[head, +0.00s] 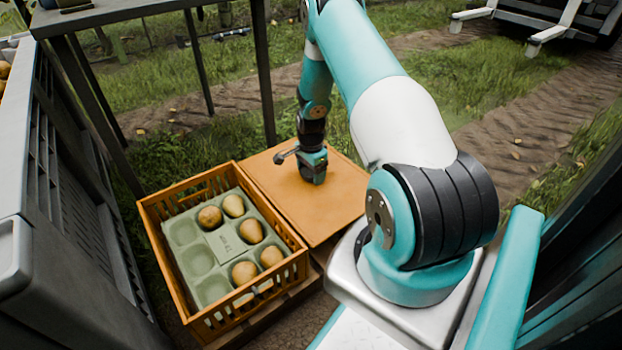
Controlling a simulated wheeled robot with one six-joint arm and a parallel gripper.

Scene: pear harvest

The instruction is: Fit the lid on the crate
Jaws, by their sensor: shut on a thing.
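A grey bin (60,190) stands close on the crate's left. A dark-legged table (110,12) stands behind it. Wooden boards show under the crate's front right. Grass lies behind the lid, and a vehicle or trailer (560,15) is at the far right.

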